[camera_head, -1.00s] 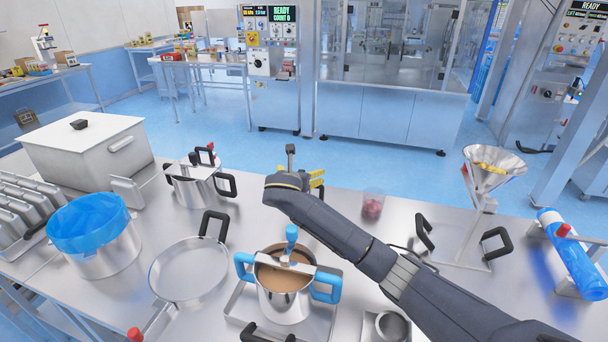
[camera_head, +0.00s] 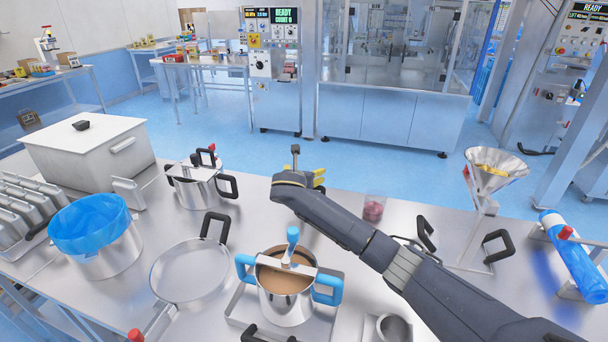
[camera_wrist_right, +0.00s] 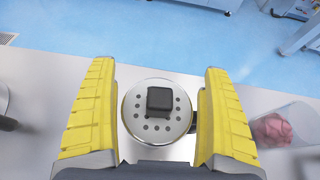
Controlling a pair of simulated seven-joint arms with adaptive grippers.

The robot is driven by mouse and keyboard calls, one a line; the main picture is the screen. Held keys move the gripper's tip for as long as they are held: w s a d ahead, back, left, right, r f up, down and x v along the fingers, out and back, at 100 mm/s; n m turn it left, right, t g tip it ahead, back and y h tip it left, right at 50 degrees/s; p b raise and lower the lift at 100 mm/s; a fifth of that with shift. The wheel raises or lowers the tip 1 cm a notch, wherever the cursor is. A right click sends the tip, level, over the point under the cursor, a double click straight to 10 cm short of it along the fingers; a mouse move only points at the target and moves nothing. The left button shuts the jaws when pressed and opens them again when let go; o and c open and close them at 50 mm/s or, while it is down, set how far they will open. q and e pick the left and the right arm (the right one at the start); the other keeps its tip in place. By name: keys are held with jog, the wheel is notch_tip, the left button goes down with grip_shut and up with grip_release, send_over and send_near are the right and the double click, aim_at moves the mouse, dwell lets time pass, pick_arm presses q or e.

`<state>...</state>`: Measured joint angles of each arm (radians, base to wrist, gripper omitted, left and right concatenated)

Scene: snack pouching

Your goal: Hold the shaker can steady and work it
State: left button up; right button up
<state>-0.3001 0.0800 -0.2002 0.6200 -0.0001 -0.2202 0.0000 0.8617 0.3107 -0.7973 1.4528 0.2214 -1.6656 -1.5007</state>
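The shaker can (camera_wrist_right: 157,126) shows from above in the right wrist view as a round metal top with small holes and a square black knob. My right gripper (camera_wrist_right: 157,115) has its two yellow fingers spread, one on each side of the can, with narrow gaps visible. A dark piece sits at the can's right side. In the head view my right arm reaches in from the right, and its gripper (camera_head: 318,180) is mostly hidden behind the wrist. A dark-topped post (camera_head: 295,157) rises just behind it; the can's body is hidden there. My left gripper is out of view.
A clear tumbler (camera_head: 375,207) with reddish contents stands right of the gripper. A blue-handled pot (camera_head: 285,308) of brown liquid stands in front. A lidded pot (camera_head: 196,187) and a round sieve (camera_head: 190,270) are to the left, a funnel stand (camera_head: 492,170) to the right.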

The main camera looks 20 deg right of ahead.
jog(key=c, duration=1.3)
jog(key=o, duration=1.5)
